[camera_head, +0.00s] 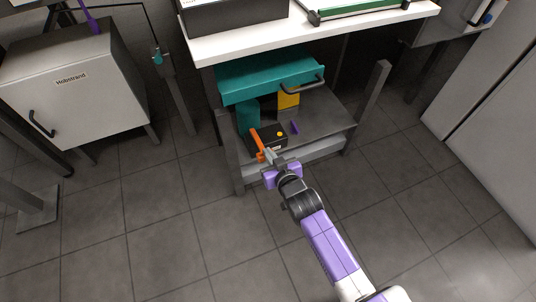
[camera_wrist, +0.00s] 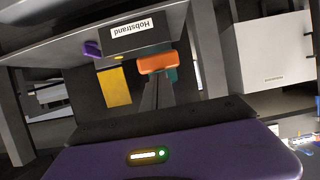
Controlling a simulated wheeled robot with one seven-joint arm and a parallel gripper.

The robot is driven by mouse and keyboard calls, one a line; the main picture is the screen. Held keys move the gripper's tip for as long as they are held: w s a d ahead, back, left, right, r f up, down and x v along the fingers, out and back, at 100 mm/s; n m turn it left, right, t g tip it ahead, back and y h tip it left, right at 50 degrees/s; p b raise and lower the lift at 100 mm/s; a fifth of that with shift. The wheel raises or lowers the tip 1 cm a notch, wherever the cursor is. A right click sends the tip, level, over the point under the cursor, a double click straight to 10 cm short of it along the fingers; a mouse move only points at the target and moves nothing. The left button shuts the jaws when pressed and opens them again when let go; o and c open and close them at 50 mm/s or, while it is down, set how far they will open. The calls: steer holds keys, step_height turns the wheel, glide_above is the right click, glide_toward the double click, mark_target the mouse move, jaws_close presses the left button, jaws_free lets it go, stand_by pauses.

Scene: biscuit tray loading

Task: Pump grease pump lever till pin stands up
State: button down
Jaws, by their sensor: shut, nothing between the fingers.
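The grease pump is a dark box (camera_head: 268,139) on the low shelf under the table. An orange lever (camera_head: 257,143) stands at its left side. A small yellow round spot (camera_head: 279,134) shows on the box; I cannot tell whether it is the pin or whether it stands up. My gripper (camera_head: 270,155) is shut and empty, with its fingertips close to the lever. In the wrist view the shut fingers (camera_wrist: 156,85) point at the orange lever end (camera_wrist: 157,63); whether they touch it I cannot tell. The labelled pump face (camera_wrist: 150,35) and yellow spot (camera_wrist: 118,57) show beyond.
A table leg (camera_head: 372,90) stands at right. The floor in front is clear.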

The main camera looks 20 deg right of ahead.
steer(key=f+b, duration=0.1)
steer(key=s+f+b, duration=0.1)
steer(key=f, duration=0.1)
steer(key=shift+f+t, duration=0.2)
steer(key=shift+t, duration=0.2)
steer(key=shift+s+f, duration=0.15)
step_height(320, 180, up, 5)
steer(key=p, duration=0.4)
steer(key=p+v, duration=0.2)
steer(key=v, duration=0.7)
steer(key=shift+s, duration=0.3)
steer(key=shift+f, duration=0.15)
